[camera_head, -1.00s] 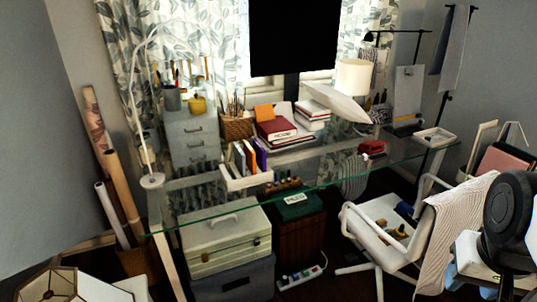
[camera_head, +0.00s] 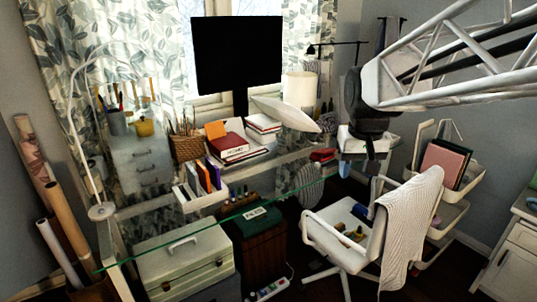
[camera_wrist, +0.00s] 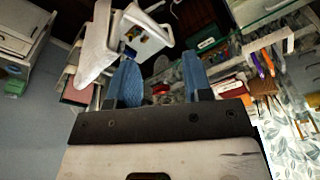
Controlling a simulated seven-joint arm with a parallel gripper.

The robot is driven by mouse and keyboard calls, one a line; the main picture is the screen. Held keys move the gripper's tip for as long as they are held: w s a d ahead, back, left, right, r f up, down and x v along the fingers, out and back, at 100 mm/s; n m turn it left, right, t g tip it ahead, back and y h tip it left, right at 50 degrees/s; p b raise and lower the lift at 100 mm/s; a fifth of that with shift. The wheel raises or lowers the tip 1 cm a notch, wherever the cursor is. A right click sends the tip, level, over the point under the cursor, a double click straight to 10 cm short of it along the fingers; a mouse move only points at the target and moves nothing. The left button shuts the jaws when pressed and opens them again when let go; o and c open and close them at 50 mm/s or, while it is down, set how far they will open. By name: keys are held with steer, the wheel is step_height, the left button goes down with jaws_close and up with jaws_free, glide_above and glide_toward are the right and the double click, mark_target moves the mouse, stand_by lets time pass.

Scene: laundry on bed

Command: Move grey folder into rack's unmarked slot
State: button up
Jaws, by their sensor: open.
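A white rack (camera_head: 197,203) stands on the glass desk, left of centre in the head view, with several upright folders in it. A white rack (camera_wrist: 268,42) with coloured folders also shows at the upper right of the wrist view. I cannot make out a grey folder for certain, nor which slot is unmarked. My gripper (camera_head: 371,163) hangs over the right end of the desk, well right of the rack. In the wrist view its blue fingers (camera_wrist: 160,78) are spread apart, with nothing between them.
A monitor (camera_head: 238,60), a lamp (camera_head: 300,89) and stacked books (camera_head: 228,149) stand on the desk (camera_head: 290,190). A white chair (camera_head: 400,235) stands in front. A cart with a pink folder (camera_head: 445,160) is at the right. Some bare glass lies right of the rack.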

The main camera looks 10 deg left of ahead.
steer(key=w+a+n, duration=0.2)
steer(key=w+a, duration=1)
steer(key=w, duration=0.2)
steer(key=n+g, duration=0.2)
steer(key=n, duration=0.2)
glide_toward(191, 169)
steer(key=f, duration=0.5)
steer(key=shift+d+f, duration=0.1)
steer(key=shift+d, duration=0.15)
steer(key=shift+a+f, duration=0.3)
steer(key=shift+a, duration=0.1)
steer(key=shift+f, duration=1.3)
